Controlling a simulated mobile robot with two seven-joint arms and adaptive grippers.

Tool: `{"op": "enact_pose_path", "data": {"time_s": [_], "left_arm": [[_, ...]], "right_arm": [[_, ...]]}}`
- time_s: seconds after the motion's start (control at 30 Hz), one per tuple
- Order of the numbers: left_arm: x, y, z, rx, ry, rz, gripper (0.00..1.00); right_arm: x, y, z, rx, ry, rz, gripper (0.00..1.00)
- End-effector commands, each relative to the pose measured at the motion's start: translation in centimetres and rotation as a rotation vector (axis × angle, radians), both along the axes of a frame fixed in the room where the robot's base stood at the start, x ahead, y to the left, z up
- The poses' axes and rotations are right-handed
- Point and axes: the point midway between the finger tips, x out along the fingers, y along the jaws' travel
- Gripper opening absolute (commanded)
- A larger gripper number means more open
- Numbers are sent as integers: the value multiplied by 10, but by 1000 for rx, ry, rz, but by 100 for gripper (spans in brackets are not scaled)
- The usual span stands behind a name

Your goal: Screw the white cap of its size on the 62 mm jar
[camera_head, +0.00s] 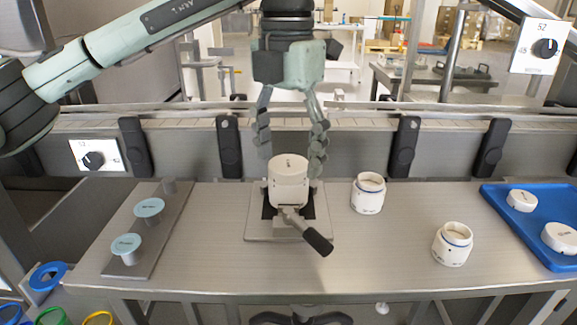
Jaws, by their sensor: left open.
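A white jar (289,190) stands upright in a clamp (262,225) with a black-handled lever (317,241). Its top is a closed white disc with small dark print, which looks like a cap (288,162); I cannot read the size. My left gripper (290,160) points down over this jar, its fingers open on either side of the top, with visible gaps. Two open white jars with blue rings stand to the right, one farther back (368,195) and one nearer (452,246). Two white caps, a smaller (522,200) and a larger (561,237), lie in a blue tray (505,219). My right gripper is out of view.
At the left, a metal plate (161,245) carries two light-blue discs on posts (149,208) (126,244). Dial panels stand at the back left (93,155) and upper right (541,47). The table front is clear.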

Motion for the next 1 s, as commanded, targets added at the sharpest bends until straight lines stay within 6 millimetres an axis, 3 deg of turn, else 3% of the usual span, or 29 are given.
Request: {"op": "enact_pose_path", "data": {"time_s": [0.2,0.6,0.83,1.0], "left_arm": [[0,0,-2,1,-1,284,69],[0,0,-1,0,-1,355,69],[0,0,-2,-1,-2,676,69],[0,0,-1,0,-1,808,69]], "right_arm": [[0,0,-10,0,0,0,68],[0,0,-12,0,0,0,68],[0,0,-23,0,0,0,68],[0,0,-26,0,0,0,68]]}}
